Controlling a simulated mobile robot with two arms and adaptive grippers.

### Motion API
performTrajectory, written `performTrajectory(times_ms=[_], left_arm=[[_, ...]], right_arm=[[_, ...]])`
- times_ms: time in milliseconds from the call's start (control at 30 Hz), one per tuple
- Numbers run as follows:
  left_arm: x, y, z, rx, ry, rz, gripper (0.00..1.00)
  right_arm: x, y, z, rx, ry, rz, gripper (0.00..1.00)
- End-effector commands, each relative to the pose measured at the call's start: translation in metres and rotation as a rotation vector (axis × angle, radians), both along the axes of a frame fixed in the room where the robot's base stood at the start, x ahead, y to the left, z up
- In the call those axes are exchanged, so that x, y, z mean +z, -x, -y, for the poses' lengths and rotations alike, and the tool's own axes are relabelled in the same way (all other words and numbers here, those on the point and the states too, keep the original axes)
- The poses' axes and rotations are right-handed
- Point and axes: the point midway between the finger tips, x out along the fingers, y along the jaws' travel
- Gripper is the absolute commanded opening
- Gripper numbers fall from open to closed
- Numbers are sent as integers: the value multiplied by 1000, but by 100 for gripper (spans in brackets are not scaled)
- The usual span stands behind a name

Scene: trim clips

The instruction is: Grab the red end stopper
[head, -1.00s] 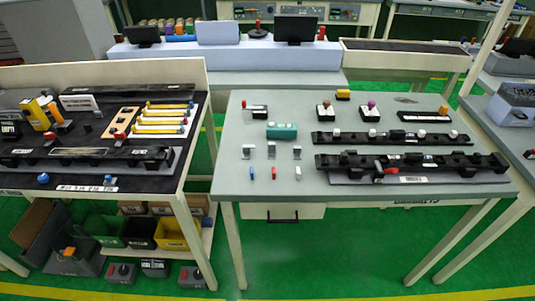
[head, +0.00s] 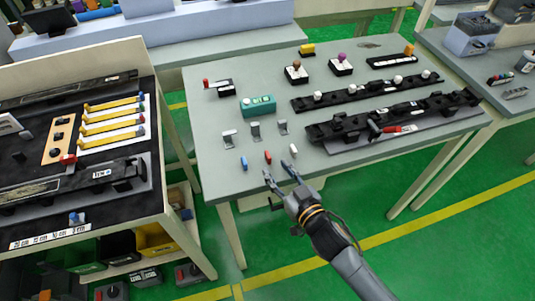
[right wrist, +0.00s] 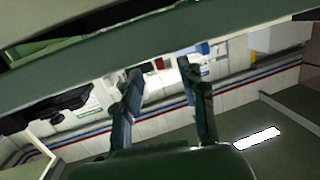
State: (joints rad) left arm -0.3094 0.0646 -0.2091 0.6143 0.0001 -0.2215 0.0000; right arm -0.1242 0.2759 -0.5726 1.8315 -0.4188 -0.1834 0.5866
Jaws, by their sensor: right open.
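The small red end stopper (head: 267,157) stands near the front edge of the grey table (head: 225,180), between a blue stopper (head: 245,163) and a white one (head: 293,150). My right gripper (head: 279,172) is at the table's front edge, just in front of the red and white stoppers in the head view. Its two fingers are spread, with nothing between them. In the right wrist view the open fingers (right wrist: 158,75) also show empty, and no stopper can be made out there. My left gripper is not in view.
A teal block (head: 258,106) is farther back. A long black rail (head: 350,129) with a red-handled tool (head: 398,129) lies to the right. The left workbench (head: 150,200) is separated by a gap.

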Motion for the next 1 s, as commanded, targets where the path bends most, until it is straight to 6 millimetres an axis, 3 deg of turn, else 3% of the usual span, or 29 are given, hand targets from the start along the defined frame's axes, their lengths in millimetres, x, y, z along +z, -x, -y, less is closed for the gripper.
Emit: performTrajectory(times_ms=[233, 533, 867, 1000], left_arm=[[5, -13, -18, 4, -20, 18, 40], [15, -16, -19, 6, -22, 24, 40], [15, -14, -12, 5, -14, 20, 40], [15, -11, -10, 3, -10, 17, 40]], right_arm=[[-1, -16, -9, 1, 0, 0, 41], [-7, -52, -25, 0, 0, -1, 41], [-9, -57, -28, 1, -1, -1, 41], [-9, -57, -28, 1, -1, -1, 13]])
